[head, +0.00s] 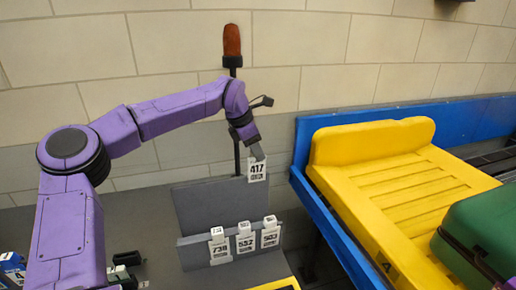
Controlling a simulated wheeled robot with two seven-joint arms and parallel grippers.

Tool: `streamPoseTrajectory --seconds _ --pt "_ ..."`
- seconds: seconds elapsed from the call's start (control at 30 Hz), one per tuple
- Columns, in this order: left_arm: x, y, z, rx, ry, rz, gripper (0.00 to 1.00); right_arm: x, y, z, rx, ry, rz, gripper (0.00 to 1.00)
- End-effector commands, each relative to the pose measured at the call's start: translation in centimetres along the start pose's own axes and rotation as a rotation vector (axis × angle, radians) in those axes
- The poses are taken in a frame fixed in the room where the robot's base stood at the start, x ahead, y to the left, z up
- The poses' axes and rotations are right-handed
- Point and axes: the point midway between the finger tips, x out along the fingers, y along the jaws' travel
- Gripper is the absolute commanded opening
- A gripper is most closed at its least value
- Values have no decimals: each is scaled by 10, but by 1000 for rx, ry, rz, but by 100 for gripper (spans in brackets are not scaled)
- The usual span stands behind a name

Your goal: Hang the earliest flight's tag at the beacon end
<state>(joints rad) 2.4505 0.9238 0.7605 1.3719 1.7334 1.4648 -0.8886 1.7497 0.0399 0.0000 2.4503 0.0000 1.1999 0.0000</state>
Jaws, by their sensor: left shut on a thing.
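My left gripper (256,153) is shut on a white tag marked 417 (257,173). It holds this tag upright in front of the top right part of a grey back panel (205,208), above the rack. Three more white tags hang along the front rail (190,254) of the rack: 738 (218,247) at left, 532 (245,240) in the middle and 503 (269,237) at right. The smaller print on the tags is too small to read. An orange-brown beacon (232,42) stands on a dark pole behind the panel. My right gripper is not in view.
A yellow tray (408,165) sits on the blue-sided conveyor (310,140) at right, with a green suitcase (480,240) on it. Blue and black items lie at the lower left.

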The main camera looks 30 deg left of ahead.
Motion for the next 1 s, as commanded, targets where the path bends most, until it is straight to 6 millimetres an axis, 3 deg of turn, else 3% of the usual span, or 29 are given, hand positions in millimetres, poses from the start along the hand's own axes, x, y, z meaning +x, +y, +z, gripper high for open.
streamPoseTrajectory --seconds 0.4,0.73,1.0 --pt "37 -4 -13 3 -1 -1 0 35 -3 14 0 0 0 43" --pt "59 -6 -22 3 0 -1 0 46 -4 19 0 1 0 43" --pt "63 -6 -24 4 -1 -1 0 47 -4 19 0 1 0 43"
